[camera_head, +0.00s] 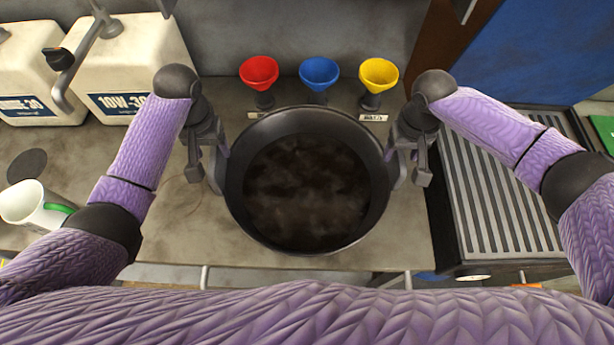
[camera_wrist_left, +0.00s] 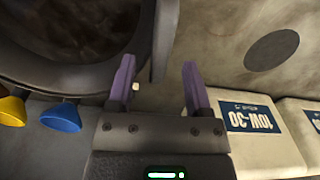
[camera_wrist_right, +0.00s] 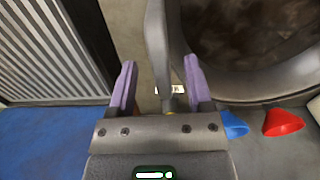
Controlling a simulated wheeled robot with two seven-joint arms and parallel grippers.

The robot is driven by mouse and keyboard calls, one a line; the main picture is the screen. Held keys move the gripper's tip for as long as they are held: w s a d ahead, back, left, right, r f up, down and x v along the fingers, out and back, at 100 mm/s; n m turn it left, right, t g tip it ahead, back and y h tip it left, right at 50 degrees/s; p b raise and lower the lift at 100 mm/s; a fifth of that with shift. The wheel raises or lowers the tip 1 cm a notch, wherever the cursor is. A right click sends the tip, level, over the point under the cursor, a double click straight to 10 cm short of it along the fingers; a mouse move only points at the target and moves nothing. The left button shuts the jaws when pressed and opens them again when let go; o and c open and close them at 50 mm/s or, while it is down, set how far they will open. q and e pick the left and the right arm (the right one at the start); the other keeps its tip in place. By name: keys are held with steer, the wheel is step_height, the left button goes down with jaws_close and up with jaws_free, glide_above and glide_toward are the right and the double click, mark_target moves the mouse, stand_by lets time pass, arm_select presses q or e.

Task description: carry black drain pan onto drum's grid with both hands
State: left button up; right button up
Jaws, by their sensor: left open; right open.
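The round black drain pan (camera_head: 305,246) stands on the workbench, with dark liquid inside. Its rim also shows in the left wrist view (camera_wrist_left: 75,80) and in the right wrist view (camera_wrist_right: 262,85). My left gripper (camera_head: 207,168) is open at the pan's left side; its fingers appear either side of a grey upright handle (camera_wrist_left: 163,40). My right gripper (camera_head: 408,165) is open at the right side, with the other handle (camera_wrist_right: 157,45) between its fingers. Whether the fingers touch the handles is unclear. The drum's ribbed grey grid (camera_head: 490,200) lies to the right.
Red (camera_head: 259,72), blue (camera_head: 319,72) and yellow (camera_head: 378,74) funnels stand just behind the pan. White oil jugs (camera_head: 130,60) stand at the back left. A gap separates bench and grid.

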arm_select(q)
steer(key=shift+w+f, duration=0.1)
steer(key=shift+f, duration=2.25)
arm_select(e)
steer(key=shift+f, duration=2.3)
arm_select(q)
jaws_close()
arm_select(e)
steer(key=shift+w, duration=0.1)
jaws_close()
